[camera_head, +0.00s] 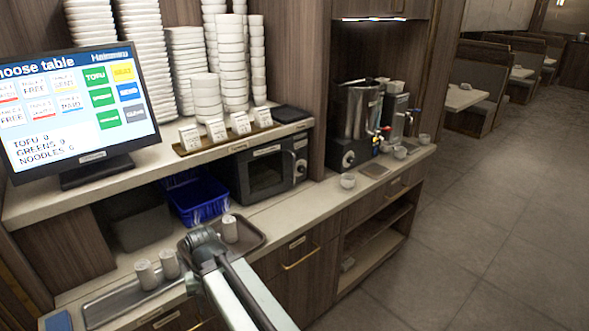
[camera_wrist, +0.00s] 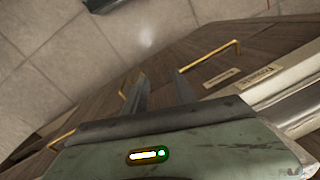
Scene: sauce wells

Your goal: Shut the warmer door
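The warmer is probably the dark, boxy oven (camera_head: 268,172) under the shelf in the head view. It has a dark front window and a control panel with knobs on its right. Its door looks flush with the body, but I cannot tell whether it is fully shut. My arm is in the lower middle of the head view, in front of the counter and apart from the oven. In the wrist view my gripper (camera_wrist: 158,82) has its two fingers spread with nothing between them. The oven does not clearly show in the wrist view.
A tray (camera_head: 262,243) with a white cup (camera_head: 229,229) lies near my arm. A blue basket (camera_head: 200,199) stands left of the oven. Left are a metal tray (camera_head: 104,309) and screen (camera_head: 75,100). A drawer handle (camera_head: 301,260) sticks out below the counter. Floor (camera_head: 480,220) is clear right.

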